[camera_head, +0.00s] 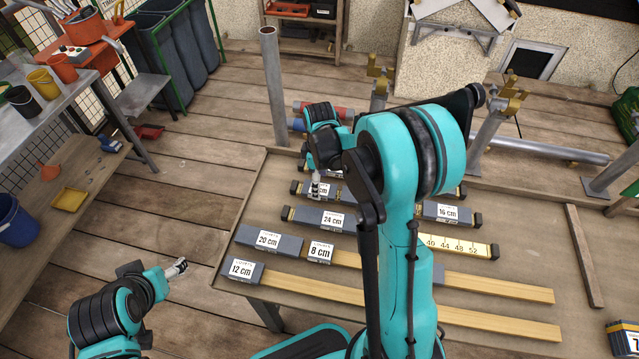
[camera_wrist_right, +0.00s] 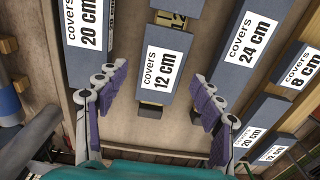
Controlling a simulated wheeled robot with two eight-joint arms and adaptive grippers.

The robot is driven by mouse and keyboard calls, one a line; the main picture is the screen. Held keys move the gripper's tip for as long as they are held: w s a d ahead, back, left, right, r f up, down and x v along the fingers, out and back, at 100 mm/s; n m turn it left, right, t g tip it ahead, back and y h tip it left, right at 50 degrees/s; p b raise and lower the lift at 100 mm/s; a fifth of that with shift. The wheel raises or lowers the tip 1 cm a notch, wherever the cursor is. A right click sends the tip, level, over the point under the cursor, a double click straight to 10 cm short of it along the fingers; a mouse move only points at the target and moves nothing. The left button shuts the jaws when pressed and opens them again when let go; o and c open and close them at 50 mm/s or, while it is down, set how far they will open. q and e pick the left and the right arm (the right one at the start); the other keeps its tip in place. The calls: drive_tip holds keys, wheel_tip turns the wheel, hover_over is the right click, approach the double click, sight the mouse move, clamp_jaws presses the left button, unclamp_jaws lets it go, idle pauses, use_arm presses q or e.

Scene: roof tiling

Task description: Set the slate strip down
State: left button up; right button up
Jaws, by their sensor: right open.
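Several dark grey slate strips with white "covers" labels lie in rows on the wooden table (camera_head: 255,195). In the right wrist view, the strip labelled 12 cm (camera_wrist_right: 157,102) lies between the spread fingers of my right gripper (camera_wrist_right: 160,88), with gaps on both sides. In the head view this gripper (camera_head: 316,187) is over the left end of a strip row, partly covering a label. It holds nothing. The 24 cm strip (camera_wrist_right: 236,72) and a 20 cm strip (camera_wrist_right: 80,35) lie on either side. My left gripper (camera_head: 178,268) is off the table's left side; its fingers are too small to judge.
Nearer rows hold 20 cm (camera_head: 252,234), 8 cm (camera_head: 342,258) and 12 cm (camera_head: 247,281) strips along yellow battens (camera_head: 495,324). A metal post (camera_head: 274,88) stands behind the table. My right arm hides the table's middle. A loose wooden bar (camera_head: 583,255) lies at right.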

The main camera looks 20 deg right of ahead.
wheel_tip(320, 180, up, 10)
drive_tip(key=p, duration=0.3)
drive_tip(key=s+a+r+m+t, duration=0.3)
drive_tip(key=s+m, duration=0.2)
drive_tip(key=s, duration=0.3)
drive_tip(key=s+a+r+m+t, duration=0.4)
drive_tip(key=s+m, duration=0.1)
drive_tip(key=s, duration=0.4)
drive_tip(key=shift+a+r+m, duration=0.2)
drive_tip(key=shift+m, duration=0.1)
